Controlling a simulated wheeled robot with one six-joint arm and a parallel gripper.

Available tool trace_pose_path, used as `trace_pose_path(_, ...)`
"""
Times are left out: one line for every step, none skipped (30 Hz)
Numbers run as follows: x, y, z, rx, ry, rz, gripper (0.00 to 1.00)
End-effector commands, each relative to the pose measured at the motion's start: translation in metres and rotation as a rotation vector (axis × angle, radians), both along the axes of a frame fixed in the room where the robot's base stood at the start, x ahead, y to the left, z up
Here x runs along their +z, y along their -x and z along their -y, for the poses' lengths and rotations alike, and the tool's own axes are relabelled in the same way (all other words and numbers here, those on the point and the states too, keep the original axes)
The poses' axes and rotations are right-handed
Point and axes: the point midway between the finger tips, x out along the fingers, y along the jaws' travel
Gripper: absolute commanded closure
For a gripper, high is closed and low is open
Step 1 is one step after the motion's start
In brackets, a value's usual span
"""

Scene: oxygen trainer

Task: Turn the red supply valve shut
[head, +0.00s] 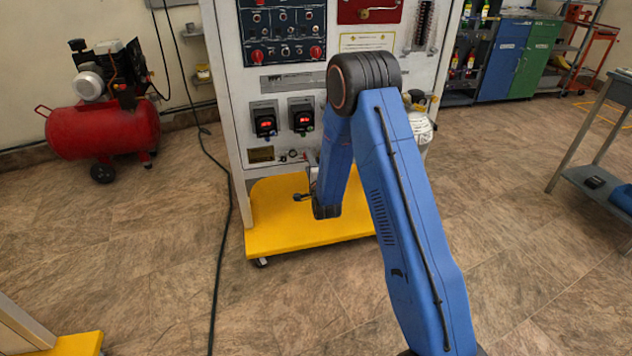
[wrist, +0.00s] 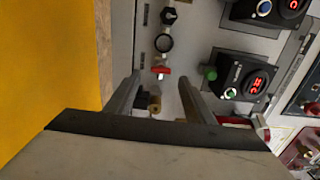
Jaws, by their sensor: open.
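A small red handle (wrist: 161,70), which looks like the red supply valve, is on the pale panel in the wrist view. It lies crosswise in the picture, near a brass fitting (wrist: 154,103). My gripper (wrist: 159,79) is open, with one finger on each side of the handle in the picture. I see no finger clearly touching it, and the depth gap is hard to judge. Another red part (wrist: 236,120) shows right of the right finger, partly hidden.
Black round knobs (wrist: 163,43) line the panel beyond the handle. Two black modules with red displays (wrist: 254,82) are to the right, a green knob (wrist: 209,73) beside one. The trainer's yellow base (head: 290,233) juts out below the panel. A black cable (head: 222,230) crosses the floor.

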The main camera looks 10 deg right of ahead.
Motion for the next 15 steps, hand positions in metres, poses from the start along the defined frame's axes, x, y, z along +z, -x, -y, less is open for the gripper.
trace_pose_path(0.000, 0.011, 0.000, 0.000, 0.000, -0.003, 0.52)
trace_pose_path(0.000, 0.017, 0.000, 0.000, 0.000, -0.002, 0.52)
trace_pose_path(0.000, 0.025, 0.000, 0.000, 0.000, -0.002, 0.52)
trace_pose_path(0.000, 0.031, 0.000, 0.001, 0.000, -0.002, 0.52)
trace_pose_path(0.000, 0.037, 0.000, 0.001, 0.000, -0.002, 0.52)
trace_pose_path(0.000, 0.045, 0.000, 0.001, 0.000, -0.003, 0.52)
trace_pose_path(-0.001, 0.052, 0.000, 0.001, 0.000, -0.003, 0.52)
trace_pose_path(0.000, 0.057, 0.000, 0.001, 0.000, -0.002, 0.52)
trace_pose_path(-0.001, 0.066, 0.000, 0.001, 0.000, -0.004, 0.52)
trace_pose_path(0.000, 0.071, 0.000, 0.001, 0.000, -0.003, 0.52)
trace_pose_path(0.000, 0.078, 0.000, 0.000, -0.001, -0.002, 0.52)
trace_pose_path(0.000, 0.085, 0.000, 0.000, -0.001, -0.003, 0.52)
trace_pose_path(0.000, 0.091, 0.000, 0.000, -0.001, -0.002, 0.52)
trace_pose_path(0.000, 0.097, 0.000, 0.000, -0.001, -0.002, 0.52)
trace_pose_path(0.000, 0.104, 0.000, 0.000, -0.001, -0.003, 0.52)
